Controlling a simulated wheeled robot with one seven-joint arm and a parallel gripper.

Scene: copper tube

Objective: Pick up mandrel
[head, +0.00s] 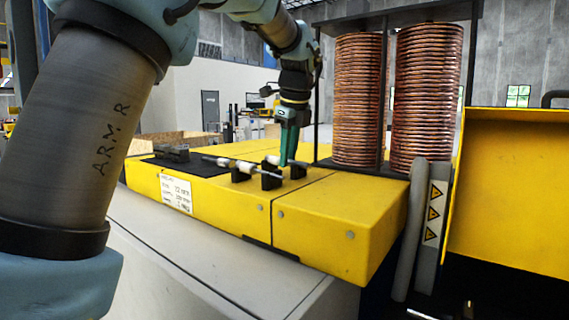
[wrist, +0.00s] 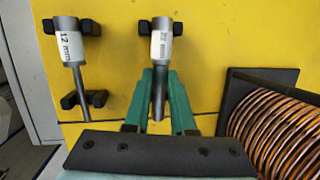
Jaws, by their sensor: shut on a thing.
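Two grey mandrels with white labels show in the wrist view. The left mandrel (wrist: 78,55) is marked 12 mm and lies across two black holders. The right mandrel (wrist: 161,47) has its upper end at a black holder (wrist: 176,28); its label is hard to read. My gripper (wrist: 160,75) is shut on the right mandrel's thin shaft, just below the label. The lower part of that shaft runs down between my green fingers. In the head view my gripper (head: 285,162) points down at the mandrels; the grasp is too small to judge there.
The mandrels are on a yellow machine top (head: 340,200). Two tall copper coils (head: 358,100) stand close behind and to the right of my gripper. A dark mat (head: 190,166) lies to the left. A raised yellow panel (head: 510,190) is at the far right.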

